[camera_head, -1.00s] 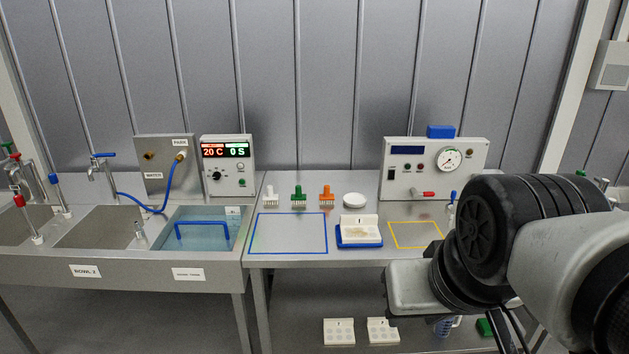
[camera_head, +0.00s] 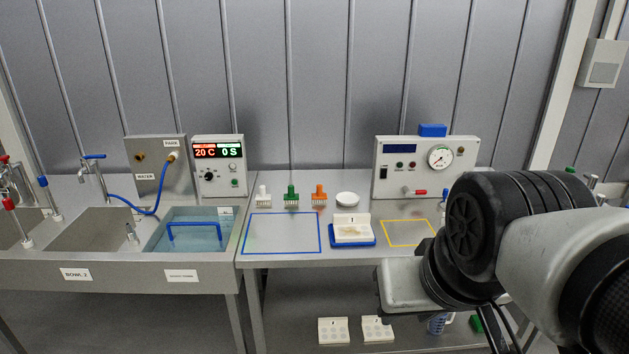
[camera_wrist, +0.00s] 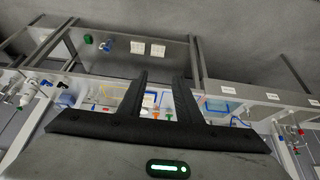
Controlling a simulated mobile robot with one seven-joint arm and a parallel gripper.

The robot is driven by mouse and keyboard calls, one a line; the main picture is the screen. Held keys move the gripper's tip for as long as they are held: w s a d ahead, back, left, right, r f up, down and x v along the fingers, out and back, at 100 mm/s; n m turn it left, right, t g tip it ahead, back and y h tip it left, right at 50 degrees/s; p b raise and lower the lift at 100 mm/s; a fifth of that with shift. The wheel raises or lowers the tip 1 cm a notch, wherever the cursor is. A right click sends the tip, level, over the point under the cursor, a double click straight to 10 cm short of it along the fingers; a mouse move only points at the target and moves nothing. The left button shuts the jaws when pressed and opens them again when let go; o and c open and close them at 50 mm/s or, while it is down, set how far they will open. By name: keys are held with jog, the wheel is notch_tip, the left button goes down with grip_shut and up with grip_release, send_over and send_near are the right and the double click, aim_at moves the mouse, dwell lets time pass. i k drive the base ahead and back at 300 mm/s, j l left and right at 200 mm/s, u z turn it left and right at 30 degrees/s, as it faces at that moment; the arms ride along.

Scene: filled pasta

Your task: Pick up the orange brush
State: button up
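The orange brush (camera_head: 319,195) stands bristles down on the steel table (camera_head: 284,258), at the right end of a row with a green brush (camera_head: 291,197) and a white brush (camera_head: 263,195). In the wrist view, the orange brush (camera_wrist: 156,114) shows small between my fingers, well beyond them. My gripper (camera_wrist: 161,78) is open and empty, its two black fingers apart.
A white dish (camera_head: 347,199) is right of the orange brush. A blue tray (camera_head: 354,242) with a white block stands in front. A gauge box (camera_head: 426,168) is behind right; a water bath (camera_head: 190,234) is left. The blue-outlined area (camera_head: 281,233) is clear.

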aim_at(320, 195)
jog(key=i+j, duration=0.15)
jog(key=i, duration=0.75)
jog(key=i+j, duration=0.15)
jog(key=i, duration=0.7)
